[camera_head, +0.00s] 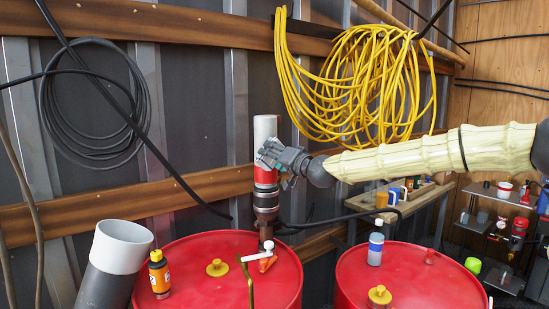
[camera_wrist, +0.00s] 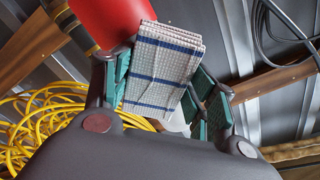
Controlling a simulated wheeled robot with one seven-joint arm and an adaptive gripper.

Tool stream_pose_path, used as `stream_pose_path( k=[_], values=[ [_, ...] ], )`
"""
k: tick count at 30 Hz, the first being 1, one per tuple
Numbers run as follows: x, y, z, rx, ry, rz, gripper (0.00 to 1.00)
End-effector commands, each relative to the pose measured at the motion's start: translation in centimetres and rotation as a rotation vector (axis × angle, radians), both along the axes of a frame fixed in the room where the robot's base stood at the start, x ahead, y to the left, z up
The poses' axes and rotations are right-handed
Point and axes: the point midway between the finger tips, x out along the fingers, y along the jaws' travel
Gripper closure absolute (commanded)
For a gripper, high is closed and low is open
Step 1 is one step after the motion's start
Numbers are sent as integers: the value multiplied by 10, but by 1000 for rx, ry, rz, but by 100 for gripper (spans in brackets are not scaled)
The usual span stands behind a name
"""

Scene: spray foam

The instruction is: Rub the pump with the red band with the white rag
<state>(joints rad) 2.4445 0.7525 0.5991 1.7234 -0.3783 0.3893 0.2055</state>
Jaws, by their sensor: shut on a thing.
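The pump with the red band (camera_head: 266,176) stands upright on the left red drum, with a white upper part and a dark lower part. My gripper (camera_head: 273,157) is at the pump's upper half, level with the top of the red band. In the wrist view the gripper (camera_wrist: 165,95) is shut on the white rag (camera_wrist: 165,65), a folded cloth with blue stripes. The pump's red part (camera_wrist: 110,18) shows right behind the rag's upper edge. The rag overlaps it in view; I cannot tell whether they touch. In the head view I cannot make out the rag clearly.
The left red drum (camera_head: 205,262) also bears an orange-and-black bottle (camera_head: 159,273) and a yellow cap (camera_head: 217,268). The right red drum (camera_head: 400,265) bears a bottle with a blue label (camera_head: 376,245). A grey pipe (camera_head: 115,265) stands at left. Yellow cable (camera_head: 355,85) hangs behind my arm.

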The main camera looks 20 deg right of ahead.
Motion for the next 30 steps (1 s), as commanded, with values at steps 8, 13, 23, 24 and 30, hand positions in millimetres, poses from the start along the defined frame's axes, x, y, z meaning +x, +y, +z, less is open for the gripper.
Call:
stream_pose_path(
  k=[8, 13, 23, 24, 30],
  values=[
    [4, 2, 0, 0, 0, 0, 62],
    [7, 3, 0, -1, 0, 0, 62],
    [11, 4, 0, 0, 1, 1, 62],
    [12, 5, 0, 0, 1, 1, 62],
    [14, 6, 0, 0, 1, 1, 62]
  ],
)
